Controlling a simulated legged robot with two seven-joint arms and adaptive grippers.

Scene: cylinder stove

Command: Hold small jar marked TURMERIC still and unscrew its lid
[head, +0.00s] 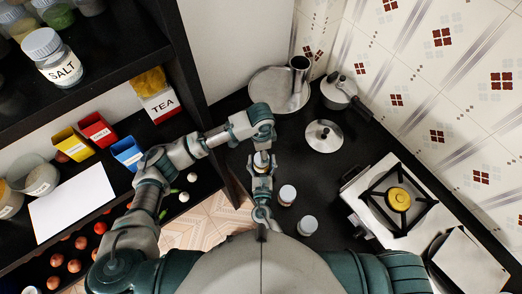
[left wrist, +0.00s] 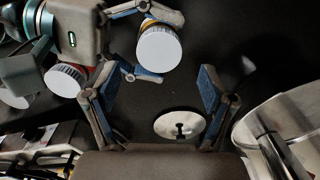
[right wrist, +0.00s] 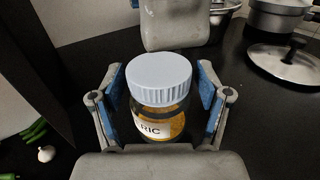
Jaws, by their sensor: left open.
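The small jar, with a pale blue-white lid and orange-yellow contents, shows in the right wrist view (right wrist: 160,100); its label reads "RIC". Its round lid also shows in the left wrist view (left wrist: 159,49) and small in the head view (head: 262,159). The lid is on. My right gripper (right wrist: 161,100) is around the jar, one finger on each side, with narrow gaps between the pads and the glass. My left gripper (left wrist: 155,98) is open and empty on the far side of the jar, its fingers apart; the lid is outside them. In the head view the fingertips are hard to make out.
Two other white-lidded jars (head: 287,194) (head: 307,226) stand on the dark counter beside my right arm. A stove (head: 385,200) is at right, shelves (head: 100,62) at left.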

